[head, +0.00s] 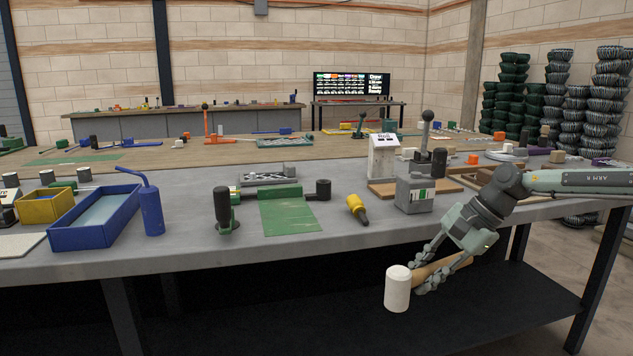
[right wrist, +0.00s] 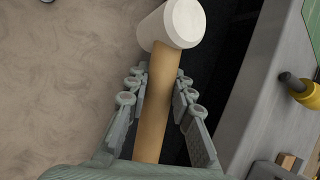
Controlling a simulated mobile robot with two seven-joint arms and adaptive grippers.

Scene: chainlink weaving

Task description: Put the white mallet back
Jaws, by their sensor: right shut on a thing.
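The white mallet has a white cylindrical head (head: 398,288) and a tan wooden handle. In the head view my right gripper (head: 425,275) is shut on the handle, and the mallet is held in front of the table's front edge, below the tabletop level. In the right wrist view the handle (right wrist: 158,95) runs between the two fingers of the right gripper (right wrist: 160,95), with the white head (right wrist: 178,22) beyond the fingertips. My left gripper is not in view.
The grey table (head: 340,235) holds a yellow-handled tool (head: 357,209), a grey box (head: 414,193), a green mat (head: 288,217), a black-handled tool (head: 223,207), a blue bottle (head: 151,210) and a blue tray (head: 95,222). A dark lower shelf (head: 500,310) lies below the mallet.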

